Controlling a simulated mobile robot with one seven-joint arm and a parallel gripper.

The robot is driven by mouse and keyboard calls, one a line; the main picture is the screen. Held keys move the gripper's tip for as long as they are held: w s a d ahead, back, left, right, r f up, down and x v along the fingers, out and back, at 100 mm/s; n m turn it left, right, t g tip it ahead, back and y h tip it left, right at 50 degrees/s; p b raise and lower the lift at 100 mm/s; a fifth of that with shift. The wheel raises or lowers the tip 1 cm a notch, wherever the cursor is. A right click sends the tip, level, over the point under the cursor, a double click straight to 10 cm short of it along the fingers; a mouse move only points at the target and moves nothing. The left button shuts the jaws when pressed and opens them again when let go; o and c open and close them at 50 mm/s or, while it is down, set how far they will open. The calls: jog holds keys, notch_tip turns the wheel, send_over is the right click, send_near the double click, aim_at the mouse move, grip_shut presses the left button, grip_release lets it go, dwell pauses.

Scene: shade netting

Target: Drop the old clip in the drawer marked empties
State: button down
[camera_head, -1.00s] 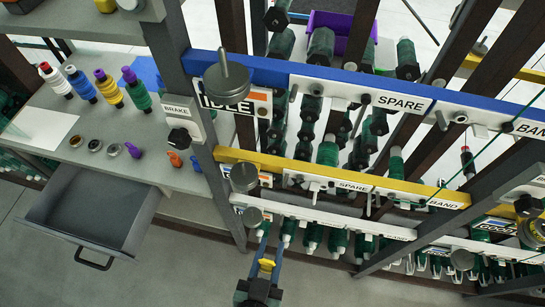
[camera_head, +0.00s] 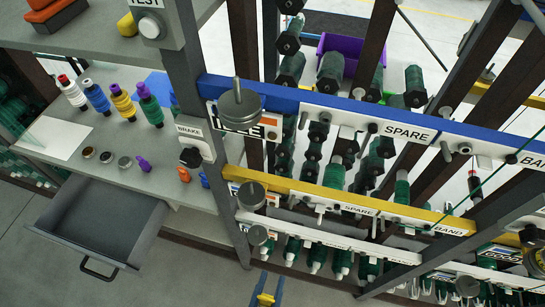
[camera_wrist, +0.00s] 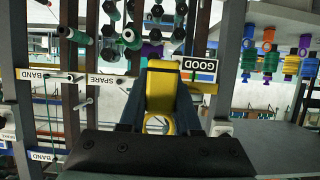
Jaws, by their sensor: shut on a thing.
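My gripper (camera_head: 268,287) shows at the bottom edge of the head view, pointing towards the rack. It is shut on a yellow clip (camera_wrist: 163,88), which stands up between the dark fingers in the wrist view; the clip also shows between the fingers in the head view (camera_head: 265,299). An open grey drawer (camera_head: 68,207) sticks out below the bench at the left of the head view. It looks empty, and I see no readable label on it. My gripper is well to the right of the drawer, apart from it.
The rack with blue rail (camera_head: 300,97), yellow rail (camera_head: 330,200) and protruding pegs stands ahead. A grey post (camera_head: 215,190) stands between drawer and rack. Floor left of my gripper is clear.

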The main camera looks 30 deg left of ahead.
jog(key=shift+s+d+p, duration=0.1)
jog(key=shift+s+d, duration=0.15)
jog(key=shift+s, duration=0.55)
jog(key=shift+s+d+p, duration=0.1)
jog(key=shift+s+d, duration=0.15)
jog(key=shift+s, duration=0.6)
jog(key=shift+s+d+p, duration=0.1)
jog(key=shift+s+d, duration=0.15)
jog(key=shift+s, duration=0.55)
